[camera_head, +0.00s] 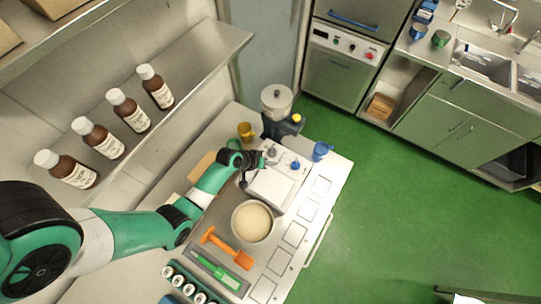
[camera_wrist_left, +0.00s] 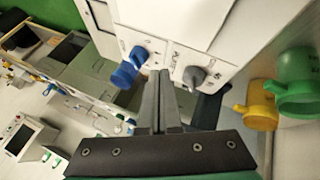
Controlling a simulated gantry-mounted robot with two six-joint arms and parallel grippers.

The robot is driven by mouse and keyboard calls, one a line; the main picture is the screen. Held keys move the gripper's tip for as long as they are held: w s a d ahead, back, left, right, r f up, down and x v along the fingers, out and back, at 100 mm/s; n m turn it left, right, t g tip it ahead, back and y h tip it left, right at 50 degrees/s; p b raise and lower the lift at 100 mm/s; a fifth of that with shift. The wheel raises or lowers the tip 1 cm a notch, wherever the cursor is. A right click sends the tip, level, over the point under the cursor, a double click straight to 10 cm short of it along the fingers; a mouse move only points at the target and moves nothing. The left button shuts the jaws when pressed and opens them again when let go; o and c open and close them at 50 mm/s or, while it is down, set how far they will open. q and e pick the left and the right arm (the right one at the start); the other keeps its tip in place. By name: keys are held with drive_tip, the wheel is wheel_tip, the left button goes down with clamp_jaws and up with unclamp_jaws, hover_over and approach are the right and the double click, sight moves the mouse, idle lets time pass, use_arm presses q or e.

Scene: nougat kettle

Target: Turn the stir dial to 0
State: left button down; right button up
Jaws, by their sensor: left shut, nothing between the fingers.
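A white machine (camera_head: 272,190) stands on the counter, with a control panel carrying a blue dial (camera_head: 295,165) and a grey dial (camera_head: 271,152). In the left wrist view the blue dial (camera_wrist_left: 127,70) is left of my fingertips and the grey dial (camera_wrist_left: 195,77) is right of them. The panel lettering is too small to tell which one is the stir dial. My left gripper (camera_head: 262,161) is shut and empty; in the wrist view its fingertips (camera_wrist_left: 160,75) lie between the two dials, with no clear contact. My right gripper is not in view.
A bowl of pale mixture (camera_head: 252,221), an orange spatula (camera_head: 228,248) and a green tool (camera_head: 215,270) lie near the machine. Brown bottles (camera_head: 130,112) line a shelf.

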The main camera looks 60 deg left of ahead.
sight(292, 166)
use_arm(q)
drive_tip(key=b+x, duration=0.2)
drive_tip(key=x, duration=0.1)
drive_tip(key=b+x, duration=0.3)
drive_tip(key=shift+f, duration=0.4)
drive_tip(key=shift+w+d+r, duration=0.1)
drive_tip(key=shift+w+d, duration=0.55)
drive_tip(key=shift+w, duration=0.2)
drive_tip(key=shift+w+d+r, duration=0.15)
drive_tip(key=shift+w+d, duration=0.5)
drive_tip(key=shift+w, duration=0.2)
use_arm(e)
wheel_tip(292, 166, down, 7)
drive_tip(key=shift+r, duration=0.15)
use_arm(q)
drive_tip(key=shift+s, duration=0.1)
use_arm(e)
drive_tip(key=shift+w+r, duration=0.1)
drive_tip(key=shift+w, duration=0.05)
